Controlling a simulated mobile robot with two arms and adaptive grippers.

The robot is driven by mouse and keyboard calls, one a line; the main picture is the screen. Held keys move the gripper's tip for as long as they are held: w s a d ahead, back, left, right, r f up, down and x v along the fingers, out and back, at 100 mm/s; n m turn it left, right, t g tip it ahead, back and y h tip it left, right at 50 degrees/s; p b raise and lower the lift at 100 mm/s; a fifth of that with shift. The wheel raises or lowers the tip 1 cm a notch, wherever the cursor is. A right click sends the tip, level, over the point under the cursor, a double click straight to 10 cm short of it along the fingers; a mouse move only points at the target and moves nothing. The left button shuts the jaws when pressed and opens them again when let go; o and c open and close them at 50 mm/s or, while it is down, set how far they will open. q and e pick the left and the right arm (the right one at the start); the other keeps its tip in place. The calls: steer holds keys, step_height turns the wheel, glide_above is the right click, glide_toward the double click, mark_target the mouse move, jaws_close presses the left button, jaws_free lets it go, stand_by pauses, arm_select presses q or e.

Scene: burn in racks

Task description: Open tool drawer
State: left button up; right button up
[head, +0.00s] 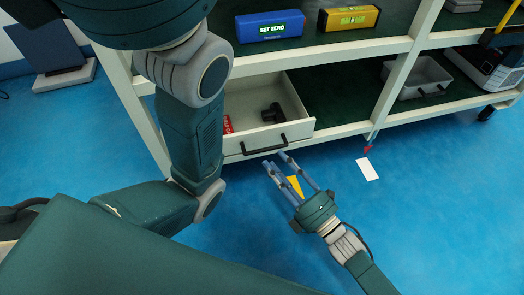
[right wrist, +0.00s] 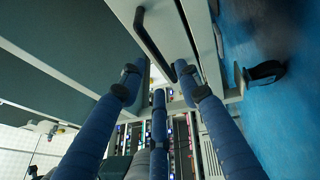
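The tool drawer (head: 297,131) is pulled out of the cream bench, its inside exposed. A red item (head: 227,124) and a black tool (head: 272,113) lie in it. Its black bar handle (head: 264,145) is on the front panel; the handle also shows in the right wrist view (right wrist: 153,42). My right gripper (head: 277,160) is in front of the drawer, just by the handle. Its blue fingers are spread in the right wrist view (right wrist: 160,88), with nothing visible between them. The fingertips look apart from the handle. My left gripper is out of view.
On the bench above are a blue SET ZERO box (head: 270,27) and a yellow level-like box (head: 348,18). A grey bin (head: 418,78) sits on the lower shelf to the right. A white card (head: 367,169) lies on the blue floor. A black caster (right wrist: 262,73) is at right.

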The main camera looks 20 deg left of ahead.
mark_target(264, 149)
steer(key=shift+b+x, duration=1.2)
steer(key=shift+x, duration=1.9)
steer(key=shift+c, duration=0.5)
steer(key=shift+f, duration=0.1)
jaws_close()
